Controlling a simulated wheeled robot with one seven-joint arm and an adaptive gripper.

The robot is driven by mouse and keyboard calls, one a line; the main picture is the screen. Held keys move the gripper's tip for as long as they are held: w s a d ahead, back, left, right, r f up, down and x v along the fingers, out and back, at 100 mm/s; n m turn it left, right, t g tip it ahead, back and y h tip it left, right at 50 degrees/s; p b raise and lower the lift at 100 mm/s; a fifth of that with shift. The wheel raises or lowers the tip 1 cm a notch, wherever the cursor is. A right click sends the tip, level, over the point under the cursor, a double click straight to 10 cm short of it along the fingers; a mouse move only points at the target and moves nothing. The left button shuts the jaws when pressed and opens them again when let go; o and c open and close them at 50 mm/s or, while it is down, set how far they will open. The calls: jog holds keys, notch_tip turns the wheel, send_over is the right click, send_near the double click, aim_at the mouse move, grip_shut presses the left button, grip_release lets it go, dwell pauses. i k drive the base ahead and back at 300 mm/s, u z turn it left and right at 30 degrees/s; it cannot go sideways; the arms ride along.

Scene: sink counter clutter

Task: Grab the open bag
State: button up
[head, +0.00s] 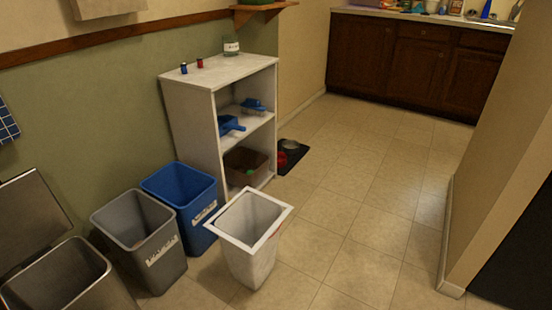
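I cannot clearly make out an open bag in the head view. Several small items stand on the far counter (420,14) at the top edge of the picture, among them a colourful packet-like item (456,7) and a blue bottle-like item (487,9). They are too small and partly cut off to tell whether one is an open bag. My gripper is not in view.
A white bin (252,262), a blue bin (198,222) and a grey bin (150,262) stand on the floor at front left, beside a metal bin with its lid up (55,280). A white shelf (205,150) stands behind. A wall corner (490,160) is right. Open tiled floor (375,210) lies between.

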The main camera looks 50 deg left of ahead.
aim_at(247, 232)
jog(key=i, duration=1)
jog(key=u, duration=2.85)
